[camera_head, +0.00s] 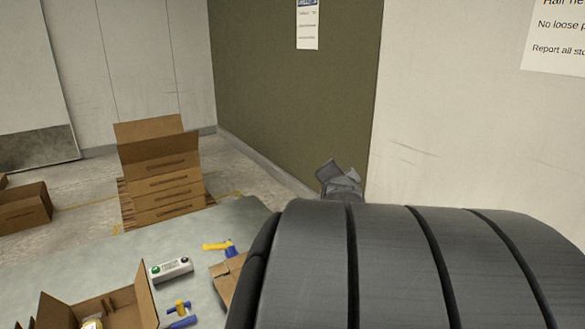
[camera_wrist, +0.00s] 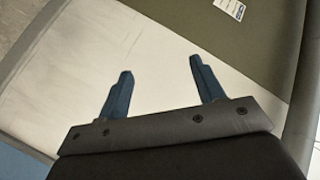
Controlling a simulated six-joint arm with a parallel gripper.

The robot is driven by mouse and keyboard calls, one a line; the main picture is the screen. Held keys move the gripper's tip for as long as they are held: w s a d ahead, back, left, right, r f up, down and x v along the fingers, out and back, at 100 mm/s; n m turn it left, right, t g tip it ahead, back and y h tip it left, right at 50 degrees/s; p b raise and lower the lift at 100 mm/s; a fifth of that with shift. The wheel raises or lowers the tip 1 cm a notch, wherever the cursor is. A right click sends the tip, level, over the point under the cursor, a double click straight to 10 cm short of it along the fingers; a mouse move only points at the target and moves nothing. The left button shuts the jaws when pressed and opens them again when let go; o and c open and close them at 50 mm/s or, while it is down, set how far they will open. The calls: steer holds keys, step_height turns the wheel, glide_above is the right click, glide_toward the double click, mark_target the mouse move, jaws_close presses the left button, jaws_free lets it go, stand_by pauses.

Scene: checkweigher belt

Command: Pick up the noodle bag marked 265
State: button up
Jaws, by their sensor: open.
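No noodle bag with a readable 265 shows in either view. In the head view, a small part of a yellowish item (camera_head: 92,324) shows inside an open cardboard box (camera_head: 146,296) at the bottom left edge; I cannot tell what it is. My gripper (camera_wrist: 160,65) shows in the wrist view with its two blue fingers wide apart and nothing between them. It points toward a pale wall and a dark green panel. My dark arm link fills the lower right of the head view and hides what lies behind it.
A grey-green table (camera_head: 225,220) holds a control box (camera_head: 171,269) with a green button, a blue-and-yellow tool (camera_head: 181,315), another such tool (camera_head: 222,247) and a brown carton (camera_head: 226,282). Stacked cartons (camera_head: 166,190) stand behind the table.

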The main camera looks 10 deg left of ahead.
steer(key=shift+a, duration=0.1)
